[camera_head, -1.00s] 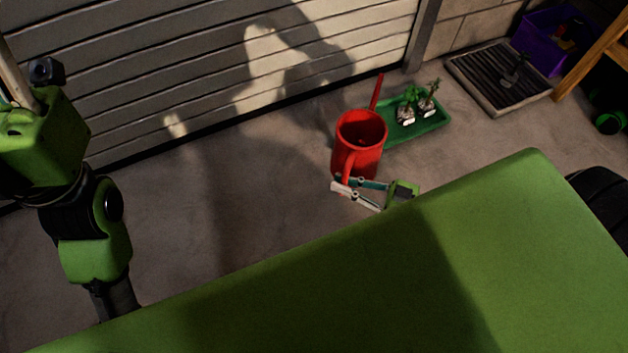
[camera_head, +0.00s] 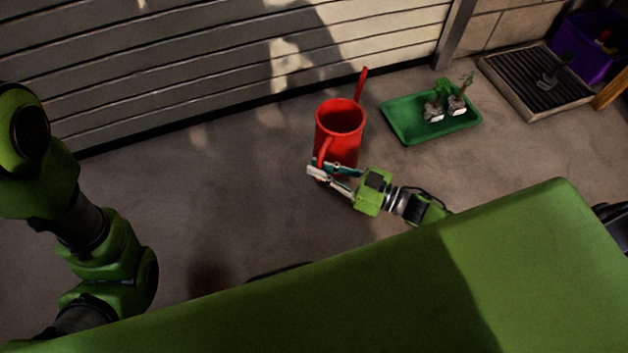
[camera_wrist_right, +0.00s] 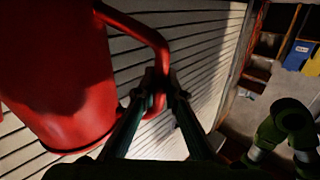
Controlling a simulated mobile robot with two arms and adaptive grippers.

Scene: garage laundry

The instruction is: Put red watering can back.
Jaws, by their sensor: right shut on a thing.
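The red watering can (camera_head: 342,128) is upright in the head view, in front of the slatted garage door, with its spout pointing up and to the right. My right gripper (camera_head: 318,170) is shut on the can's handle on the near side. In the right wrist view the can's body (camera_wrist_right: 60,75) fills the left side, and the fingertips (camera_wrist_right: 160,88) close around the red handle. I cannot tell whether the can's base touches the floor. My left arm shows at the left of the head view, but its gripper is out of the picture.
A green tray (camera_head: 408,128) with small potted plants lies on the floor right of the can. A grey boot tray (camera_head: 505,85) and a purple bin (camera_head: 590,48) are further right. The floor (camera_head: 210,190) left of the can is clear. The slatted door (camera_head: 180,70) bounds the back.

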